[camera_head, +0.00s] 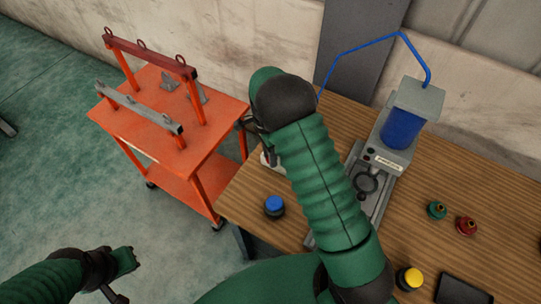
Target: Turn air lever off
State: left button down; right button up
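I cannot make out the air lever; my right arm covers much of the table's left side. A blue air hose (366,45) runs from the grey and blue press (403,125) down behind that arm. A small pale object with a bit of red (268,159) shows at the table edge, partly hidden by the arm; I cannot tell what it is. My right gripper (251,126) is a dark shape at the table's left edge, just above that object and mostly hidden. My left gripper (117,285) is low at the left, over the floor, away from the table; its fingers are unclear.
An orange cart (140,130) stands left of the wooden table (460,180), bearing a red lifting frame (150,55) and a grey bar (140,108). A blue button (274,204), yellow button (410,278), green part (437,209) and red part (466,226) are on the table.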

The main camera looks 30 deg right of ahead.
jog(key=o, duration=0.4)
jog(key=shift+w+a, duration=0.1)
jog(key=shift+w, duration=0.05)
jog(key=w+r+b, duration=0.1)
jog(key=w+r, duration=0.2)
jog(key=r, duration=1.3)
jog(key=shift+w+d+r, duration=0.15)
jog(key=shift+d+r, duration=0.05)
jog(key=shift+r, duration=0.05)
jog(key=shift+f, duration=0.1)
jog(key=s+a+f+n+t, duration=0.2)
jog(key=s+a+f+n, duration=0.2)
jog(key=s+n, duration=0.4)
jog(key=s+a+f+n+t, duration=0.2)
jog(key=s+a+f+n, duration=0.2)
jog(key=s+n, duration=0.5)
jog(key=shift+a+n+t, duration=0.4)
jog(key=shift+a+n, duration=0.15)
jog(key=shift+n, duration=0.65)
